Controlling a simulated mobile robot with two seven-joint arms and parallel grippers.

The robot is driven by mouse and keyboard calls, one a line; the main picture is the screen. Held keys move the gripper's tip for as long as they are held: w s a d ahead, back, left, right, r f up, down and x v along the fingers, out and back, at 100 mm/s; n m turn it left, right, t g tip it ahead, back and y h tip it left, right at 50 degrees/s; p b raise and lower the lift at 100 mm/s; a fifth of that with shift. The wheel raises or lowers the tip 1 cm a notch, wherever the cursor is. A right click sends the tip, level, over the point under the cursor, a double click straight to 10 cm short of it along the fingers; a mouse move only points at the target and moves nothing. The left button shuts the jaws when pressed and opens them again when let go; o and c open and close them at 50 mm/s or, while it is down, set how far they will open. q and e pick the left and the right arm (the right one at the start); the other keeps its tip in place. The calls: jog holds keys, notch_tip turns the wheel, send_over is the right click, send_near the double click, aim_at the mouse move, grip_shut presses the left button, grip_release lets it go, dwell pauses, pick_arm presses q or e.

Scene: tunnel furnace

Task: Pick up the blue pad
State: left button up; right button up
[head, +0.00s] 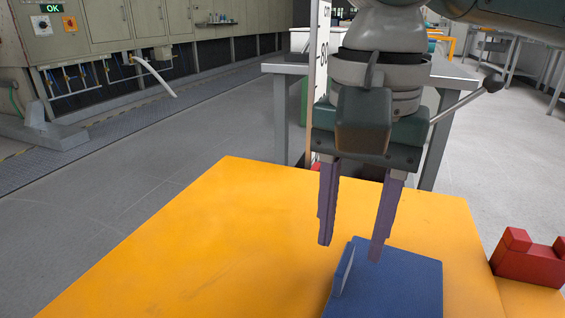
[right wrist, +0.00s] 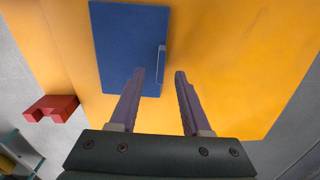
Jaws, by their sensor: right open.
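The blue pad (head: 412,282) lies flat on the orange tabletop, with a thin upright blue tab (head: 343,268) along its left side. In the right wrist view the pad (right wrist: 128,45) is at the top, and its tab (right wrist: 161,64) shows between the fingertips. My right gripper (head: 350,251) points down over the pad's left part. Its purple fingers are open and empty, one on each side of the tab as seen. In the right wrist view the gripper (right wrist: 159,72) shows a clear gap. I cannot tell the exact fingertip height. My left gripper is not in view.
The orange tabletop (head: 200,240) is clear to the left of the pad. A red notched block (head: 530,260) sits at the right edge. A grey metal table (head: 285,68) stands behind my right gripper. A beige cabinet (head: 90,35) stands far left.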

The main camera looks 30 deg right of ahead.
aim_at(346, 257)
notch_tip(346, 257, down, 4)
jog(key=shift+s+a+f+b, duration=0.1)
jog(key=shift+a+b, duration=0.05)
jog(key=shift+b, duration=1.1)
jog(key=shift+c, duration=0.4)
grip_shut()
